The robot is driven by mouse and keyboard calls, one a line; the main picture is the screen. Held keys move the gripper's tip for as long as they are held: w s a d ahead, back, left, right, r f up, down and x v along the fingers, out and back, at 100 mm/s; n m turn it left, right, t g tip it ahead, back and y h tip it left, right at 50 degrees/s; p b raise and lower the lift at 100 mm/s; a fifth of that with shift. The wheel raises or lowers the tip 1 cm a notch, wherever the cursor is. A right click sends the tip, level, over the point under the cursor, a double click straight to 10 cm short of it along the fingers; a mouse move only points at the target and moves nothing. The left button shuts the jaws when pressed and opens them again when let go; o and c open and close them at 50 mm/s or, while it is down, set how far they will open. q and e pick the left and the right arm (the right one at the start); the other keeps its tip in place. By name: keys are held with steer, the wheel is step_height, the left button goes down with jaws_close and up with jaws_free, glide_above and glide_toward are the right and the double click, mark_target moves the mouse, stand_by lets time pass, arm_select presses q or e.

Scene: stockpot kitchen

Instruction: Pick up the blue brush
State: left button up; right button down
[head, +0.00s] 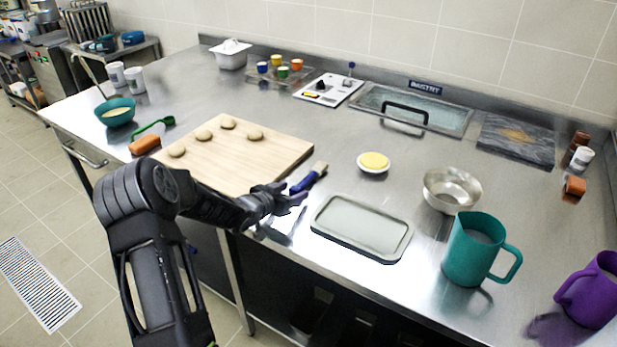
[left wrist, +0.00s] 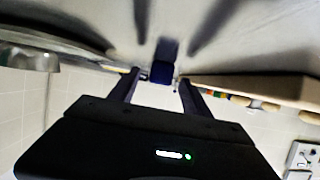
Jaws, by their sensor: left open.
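The blue brush (head: 308,179) lies on the steel counter beside the right edge of the cutting board, its pale bristle end pointing away to the upper right. My left gripper (head: 293,193) is open at the near end of the brush's blue handle. In the left wrist view the blue handle (left wrist: 162,72) shows between the two fingertips of my left gripper (left wrist: 158,82). I cannot tell whether the fingers touch it. My right gripper is not in view.
A cutting board (head: 285,160) with several dough rounds lies left of the brush. A grey tray (head: 362,228) lies to its right, near the counter's front edge. A scraper-like flat tool (head: 283,226) lies below my gripper. A metal bowl (head: 452,189) and teal pitcher (head: 474,250) stand farther right.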

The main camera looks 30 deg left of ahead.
arm_select(q)
steer(key=shift+w+f, duration=0.25)
steer(key=shift+w, duration=0.2)
steer(key=shift+c, duration=0.6)
jaws_close()
